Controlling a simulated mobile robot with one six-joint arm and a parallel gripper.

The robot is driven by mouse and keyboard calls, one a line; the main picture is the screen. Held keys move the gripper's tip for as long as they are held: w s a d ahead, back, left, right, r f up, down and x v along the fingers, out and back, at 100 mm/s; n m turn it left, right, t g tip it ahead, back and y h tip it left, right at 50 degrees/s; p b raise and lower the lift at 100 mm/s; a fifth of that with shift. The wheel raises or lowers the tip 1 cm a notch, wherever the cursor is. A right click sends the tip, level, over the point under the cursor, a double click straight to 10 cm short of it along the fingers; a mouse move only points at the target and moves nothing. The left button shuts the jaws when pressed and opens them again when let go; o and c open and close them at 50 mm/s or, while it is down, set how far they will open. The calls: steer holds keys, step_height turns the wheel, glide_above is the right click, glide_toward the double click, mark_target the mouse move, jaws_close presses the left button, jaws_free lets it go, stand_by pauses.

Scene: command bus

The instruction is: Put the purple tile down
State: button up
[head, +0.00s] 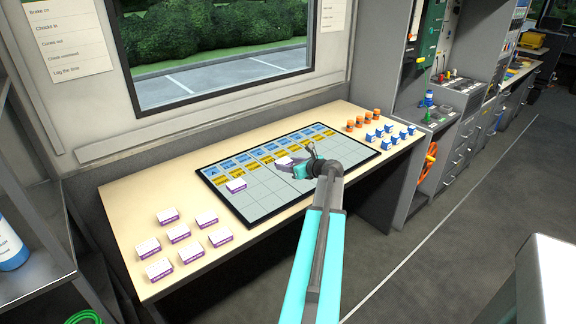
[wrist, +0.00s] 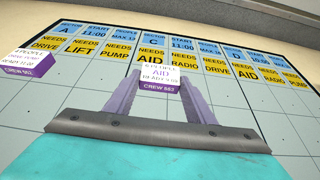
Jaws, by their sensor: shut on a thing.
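My gripper (head: 306,160) is over the middle of the board (head: 262,201) on the table. It is shut on a purple tile (head: 284,161) with a white top. In the wrist view the held tile (wrist: 160,79) reads "AID" and "CREW 882" or similar, between the two fingers (wrist: 159,97). I cannot tell whether the tile touches the board. Another purple tile (head: 236,186) sits on the board to the left; it also shows in the wrist view (wrist: 30,62).
Several purple tiles (head: 179,233) stand on the table left of the board. Several blue tiles (head: 388,133) and orange pieces (head: 362,119) stand at its right. Blue and yellow cards fill the board's far rows. The near grid cells (head: 300,187) are bare.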

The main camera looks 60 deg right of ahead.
steer(key=shift+f, duration=0.1)
steer(key=o, duration=1)
steer(key=shift+o, duration=0.2)
steer(key=shift+r, duration=0.2)
steer(key=b+v, duration=0.1)
steer(key=v, duration=1.1)
steer(key=shift+f, duration=0.1)
